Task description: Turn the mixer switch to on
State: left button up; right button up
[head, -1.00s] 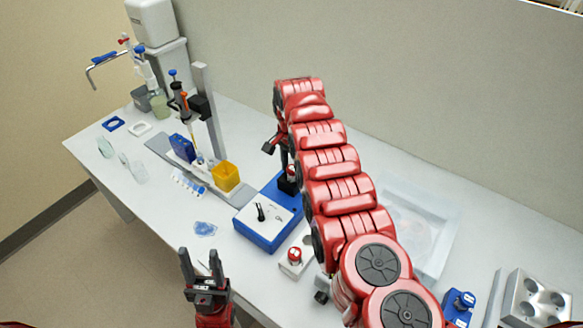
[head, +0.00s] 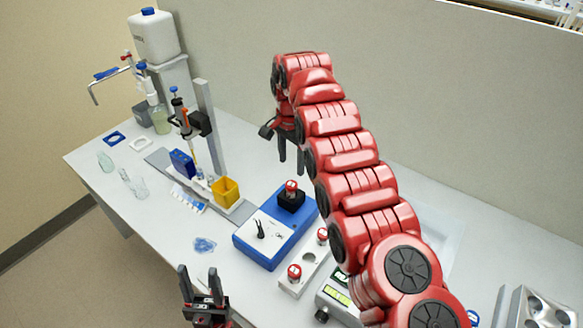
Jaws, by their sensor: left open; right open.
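The mixer (head: 262,252) is a blue box with a pale top panel near the middle of the bench. Its black switch (head: 259,229) stands on the left part of the panel; I cannot tell its setting. A red-capped vial (head: 291,188) sits in the black holder (head: 291,203) at the mixer's back right. My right gripper (head: 291,160) is open and empty, above and behind this vial, apart from it. My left gripper (head: 201,282) is open and empty at the lower front, left of and nearer than the mixer.
A white rack (head: 292,284) with red-capped vials (head: 294,272) and a scale (head: 338,293) stand right of the mixer. A yellow box (head: 225,190) and pipette stand (head: 207,130) are behind left. A blue crumpled item (head: 204,245) lies left of the mixer.

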aim_at(257, 223)
jog(key=k, duration=1)
